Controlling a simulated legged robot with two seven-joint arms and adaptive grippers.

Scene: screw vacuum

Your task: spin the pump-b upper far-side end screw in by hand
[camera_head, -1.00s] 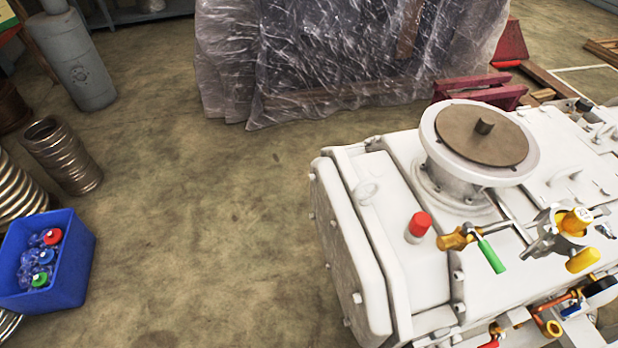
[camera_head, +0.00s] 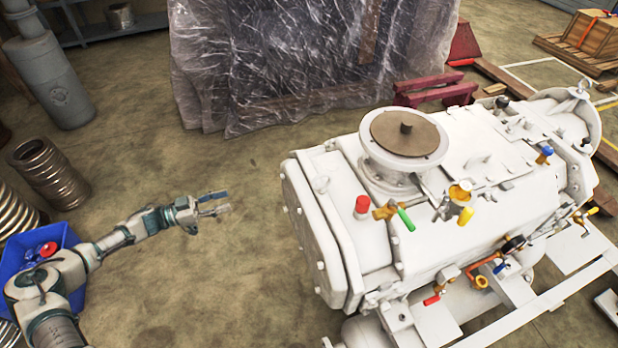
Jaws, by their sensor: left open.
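The white pump (camera_head: 450,190) stands at the right, its end cover (camera_head: 305,230) facing left. Several small screw heads show along the edge of that end cover; one upper screw (camera_head: 283,178) is at its far side. I cannot tell from here how far any of them is screwed in. My left gripper (camera_head: 222,203) is open and empty over the floor, left of the end cover and apart from it. My right gripper is not in view.
A blue bin (camera_head: 62,238) stands at the left, partly behind my left arm. Coiled metal hoses (camera_head: 48,172) and a grey cylinder (camera_head: 50,80) stand beyond it. A plastic-wrapped load (camera_head: 300,60) is at the back. Bare floor lies between my left gripper and the pump.

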